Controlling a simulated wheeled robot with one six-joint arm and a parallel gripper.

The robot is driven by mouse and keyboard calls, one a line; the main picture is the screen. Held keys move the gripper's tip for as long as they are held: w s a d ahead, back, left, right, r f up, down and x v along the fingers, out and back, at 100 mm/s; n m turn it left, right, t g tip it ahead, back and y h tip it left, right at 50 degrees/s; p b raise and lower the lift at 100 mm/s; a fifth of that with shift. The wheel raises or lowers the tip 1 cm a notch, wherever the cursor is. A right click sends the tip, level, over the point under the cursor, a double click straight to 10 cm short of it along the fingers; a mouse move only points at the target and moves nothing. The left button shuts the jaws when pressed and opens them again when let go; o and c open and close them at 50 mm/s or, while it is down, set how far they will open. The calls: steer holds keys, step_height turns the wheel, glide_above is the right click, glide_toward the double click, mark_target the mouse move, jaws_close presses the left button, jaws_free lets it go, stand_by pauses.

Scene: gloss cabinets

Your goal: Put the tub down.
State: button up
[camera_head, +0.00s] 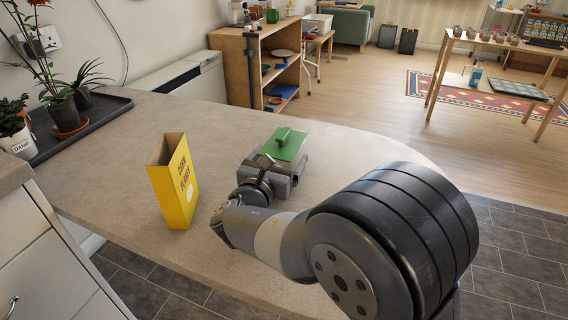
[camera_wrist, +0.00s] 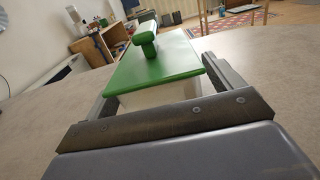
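The tub (camera_head: 285,146) has a green lid with a raised green handle. It is upright over the beige counter in the head view. In the wrist view the tub (camera_wrist: 155,75) shows its white body below the lid, between my two fingers. My gripper (camera_head: 277,160) has one finger along each side of the tub and appears closed on it. My gripper (camera_wrist: 160,90) partly hides the tub's lower part. The tub's base is hidden, so I cannot tell whether it touches the counter.
A yellow corn flakes box (camera_head: 174,182) stands on the counter (camera_head: 130,130) left of my gripper. A dark tray (camera_head: 80,125) with potted plants is at the far left. The counter's curved edge lies to the right. Bare counter surrounds the tub.

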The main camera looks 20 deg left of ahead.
jaws_close()
stand_by(0.8)
